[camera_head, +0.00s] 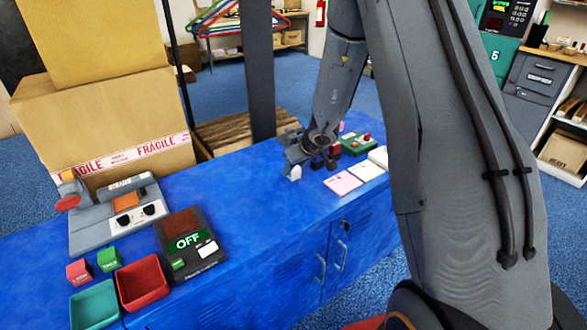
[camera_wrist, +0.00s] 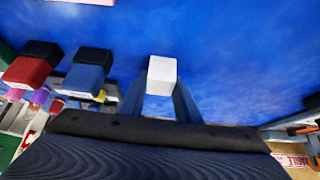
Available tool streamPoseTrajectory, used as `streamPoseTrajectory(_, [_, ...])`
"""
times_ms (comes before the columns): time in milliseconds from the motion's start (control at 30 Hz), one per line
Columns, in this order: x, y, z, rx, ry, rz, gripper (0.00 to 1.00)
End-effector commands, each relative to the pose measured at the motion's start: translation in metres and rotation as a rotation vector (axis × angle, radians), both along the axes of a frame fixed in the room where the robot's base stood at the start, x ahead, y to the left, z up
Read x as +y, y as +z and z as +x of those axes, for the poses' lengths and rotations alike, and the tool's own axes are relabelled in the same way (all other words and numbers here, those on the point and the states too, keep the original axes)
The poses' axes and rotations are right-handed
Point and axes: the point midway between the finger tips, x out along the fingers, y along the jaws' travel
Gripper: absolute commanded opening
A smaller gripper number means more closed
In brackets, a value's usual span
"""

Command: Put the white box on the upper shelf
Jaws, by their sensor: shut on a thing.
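The white box (camera_wrist: 162,72) is a small pale block between the two fingers of my gripper (camera_wrist: 160,92) in the wrist view. My gripper is shut on it. In the head view my gripper (camera_head: 299,164) is low over the blue table, and the white box (camera_head: 295,173) shows at its fingertips. I cannot tell whether the box touches the table. At the right a white shelf unit (camera_head: 546,167) stands apart from the table; I cannot tell whether its top is the upper shelf.
The blue table (camera_head: 255,215) is clear left of my gripper. Pink and white cards (camera_head: 342,182) and a green device (camera_head: 358,144) lie right of it. A black OFF device (camera_head: 190,246), red bin (camera_head: 142,284) and teal bin (camera_head: 95,306) are at the left. Large cartons (camera_head: 105,120) stand behind.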

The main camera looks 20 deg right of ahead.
Motion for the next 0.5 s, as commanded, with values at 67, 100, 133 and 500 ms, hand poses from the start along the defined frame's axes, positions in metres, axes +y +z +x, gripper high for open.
streamPoseTrajectory(67, [-0.0002,-0.0017,0.0004,0.000,0.000,0.000,0.07])
streamPoseTrajectory(100, [-0.0001,-0.0012,0.0001,0.000,0.000,0.000,0.34])
streamPoseTrajectory(133, [-0.0001,-0.0010,0.0000,0.000,0.000,0.000,0.39])
streamPoseTrajectory(500, [-0.0002,-0.0003,-0.0001,0.000,-0.001,0.001,0.48])
